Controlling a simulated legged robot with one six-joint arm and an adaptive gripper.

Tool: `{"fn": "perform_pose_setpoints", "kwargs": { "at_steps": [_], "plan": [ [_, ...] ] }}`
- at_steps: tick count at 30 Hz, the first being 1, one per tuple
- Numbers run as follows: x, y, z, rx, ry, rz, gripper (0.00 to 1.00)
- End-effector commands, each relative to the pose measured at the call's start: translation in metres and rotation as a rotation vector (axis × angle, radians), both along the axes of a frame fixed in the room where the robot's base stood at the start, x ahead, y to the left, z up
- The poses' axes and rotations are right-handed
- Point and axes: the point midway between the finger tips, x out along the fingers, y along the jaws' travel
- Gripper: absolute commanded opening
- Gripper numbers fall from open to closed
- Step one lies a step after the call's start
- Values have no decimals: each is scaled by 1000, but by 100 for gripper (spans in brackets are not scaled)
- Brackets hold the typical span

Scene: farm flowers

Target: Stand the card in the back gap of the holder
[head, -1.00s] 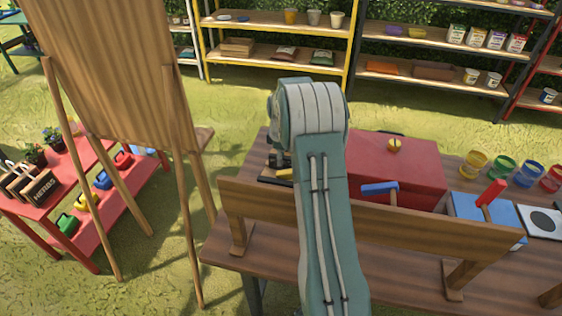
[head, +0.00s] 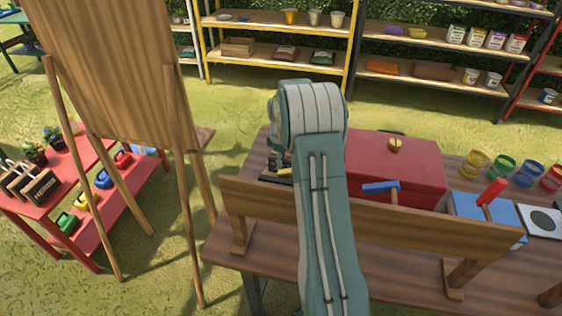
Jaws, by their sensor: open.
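My arm reaches over the bench, and its upper link covers most of the work spot behind it. Only a small dark part of my gripper (head: 279,160) shows at the left edge of the arm; its fingertips are hidden. Below that part, a dark flat base (head: 268,180) with a small yellow piece (head: 285,171) on it lies on the bench top. Whether this base belongs to the holder, I cannot tell. I cannot make out the card or the back gap of the holder.
A wooden rail (head: 400,232) runs along the near side of the bench (head: 390,275). A red box (head: 405,165) stands right of my arm, with a blue-handled tool (head: 381,187) before it. Paint jars (head: 502,168) stand farther right. An easel (head: 115,75) stands left.

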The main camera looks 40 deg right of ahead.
Motion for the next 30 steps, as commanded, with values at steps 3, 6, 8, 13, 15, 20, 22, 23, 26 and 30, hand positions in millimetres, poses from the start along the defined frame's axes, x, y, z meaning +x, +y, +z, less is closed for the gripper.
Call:
{"fn": "perform_pose_setpoints", "kwargs": {
  "at_steps": [3,6,8,13,15,20,22,23,26,30],
  "plan": [
    [1,-1,22,-3,-5,0,56],
    [2,-1,43,-3,-7,0,56],
    [1,-1,56,-3,-5,0,56],
    [1,-1,89,-3,-5,0,56],
    [2,-1,100,-2,-5,0,56],
    [1,-1,113,-2,-3,0,56],
    [0,2,119,-3,-7,-4,56],
    [-1,5,123,-5,-10,-8,56],
    [-8,25,145,-17,-37,-42,56],
    [-29,65,185,-32,-92,-123,56]
  ]
}}
